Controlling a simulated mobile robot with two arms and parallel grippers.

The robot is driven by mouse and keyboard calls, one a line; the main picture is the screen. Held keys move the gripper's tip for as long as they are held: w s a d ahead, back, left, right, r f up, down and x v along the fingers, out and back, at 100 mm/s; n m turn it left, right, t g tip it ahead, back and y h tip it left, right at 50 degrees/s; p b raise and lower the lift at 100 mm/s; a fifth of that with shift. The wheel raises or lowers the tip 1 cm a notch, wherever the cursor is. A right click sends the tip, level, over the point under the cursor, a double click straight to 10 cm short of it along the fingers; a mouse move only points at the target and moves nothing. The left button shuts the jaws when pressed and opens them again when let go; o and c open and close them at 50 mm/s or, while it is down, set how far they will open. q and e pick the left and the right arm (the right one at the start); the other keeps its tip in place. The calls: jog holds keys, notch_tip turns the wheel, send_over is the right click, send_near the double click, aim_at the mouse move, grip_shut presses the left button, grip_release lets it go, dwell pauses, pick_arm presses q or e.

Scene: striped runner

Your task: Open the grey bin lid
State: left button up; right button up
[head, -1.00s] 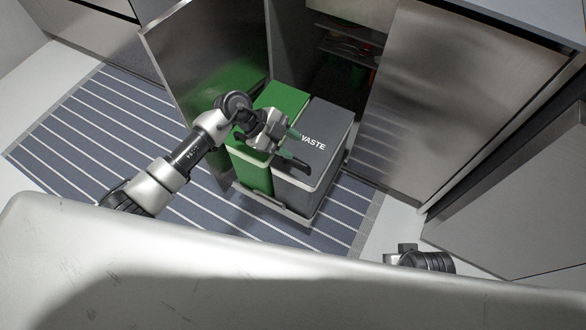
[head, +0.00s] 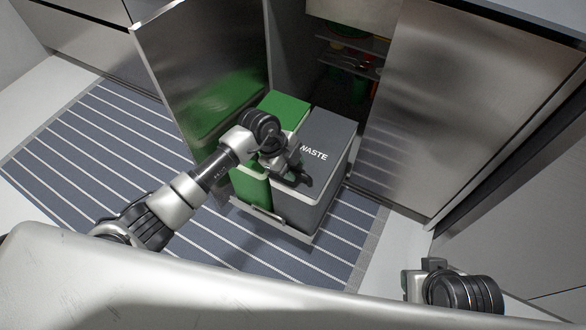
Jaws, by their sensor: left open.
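The grey bin (head: 310,208) stands beside a green bin (head: 250,186) in a pull-out frame in front of an open cabinet. Its grey lid (head: 330,135) lies flat and closed, marked with white lettering that ends in "ASTE"; my gripper's wrist is close to the letters. My left gripper (head: 298,180) is open at the near left edge of the grey lid. Its fingers are dark and small here, and I cannot tell whether they touch the lid. The left arm hides part of the green bin. My right gripper is not in view; only part of my right arm shows at the bottom right.
An open cabinet door (head: 205,70) stands left of the bins. A steel cabinet front (head: 450,100) is on the right. The striped runner (head: 90,150) covers the floor, with free room left of the bins. Shelves (head: 350,60) sit inside the cabinet.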

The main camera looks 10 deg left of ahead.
pick_arm(q)
jog(key=shift+d+f, duration=0.1)
jog(key=shift+f, duration=0.2)
grip_shut()
jog(key=shift+r, duration=0.1)
